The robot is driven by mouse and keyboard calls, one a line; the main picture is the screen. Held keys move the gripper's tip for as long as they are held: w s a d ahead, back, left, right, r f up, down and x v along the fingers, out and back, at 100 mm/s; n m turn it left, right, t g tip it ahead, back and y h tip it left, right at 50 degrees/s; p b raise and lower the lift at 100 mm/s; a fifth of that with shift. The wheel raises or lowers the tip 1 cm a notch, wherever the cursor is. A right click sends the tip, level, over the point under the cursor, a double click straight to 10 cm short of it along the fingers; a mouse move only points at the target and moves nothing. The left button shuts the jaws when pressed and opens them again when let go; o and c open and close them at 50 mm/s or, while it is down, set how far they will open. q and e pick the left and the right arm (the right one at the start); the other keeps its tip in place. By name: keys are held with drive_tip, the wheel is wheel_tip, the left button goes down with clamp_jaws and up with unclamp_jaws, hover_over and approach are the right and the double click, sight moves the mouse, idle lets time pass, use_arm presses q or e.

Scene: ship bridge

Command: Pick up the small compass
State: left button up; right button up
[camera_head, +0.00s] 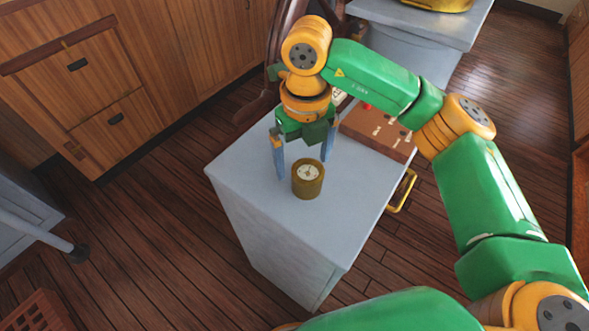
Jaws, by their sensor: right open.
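The small compass (308,179) is a short brass-coloured cylinder with a pale round dial on top. It stands upright on the grey top of a cabinet (247,172), towards its near part. My right gripper (304,164) points down just behind and over the compass. Its two blue fingers are spread wide, one on the left of the compass and one on the right. The gripper is open and empty. Whether a finger touches the compass cannot be told. My left gripper is not in view.
A brown panel (379,134) with buttons lies on the cabinet behind the compass, partly hidden by my right arm. A yellow handle (402,191) sticks out at the cabinet's right side. Wooden drawers (105,115) stand at the left. The front of the cabinet top is clear.

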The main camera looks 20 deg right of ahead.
sight(310, 175)
drive_tip(key=f, duration=0.1)
drive_tip(key=f+p, duration=0.1)
drive_tip(key=f, duration=0.1)
drive_tip(key=s+d+f, duration=0.1)
drive_tip(key=shift+d+f+p, duration=0.1)
drive_tip(key=shift+f+p, duration=0.05)
drive_tip(key=shift+p, duration=0.25)
drive_tip(key=shift+f, duration=0.4)
drive_tip(key=shift+w+f, duration=0.1)
drive_tip(key=shift+w, duration=0.05)
drive_tip(key=shift+w+a, duration=0.1)
drive_tip(key=shift+a, duration=0.15)
drive_tip(key=shift+d, duration=0.1)
drive_tip(key=c, duration=1.3)
drive_tip(key=shift+c, duration=1)
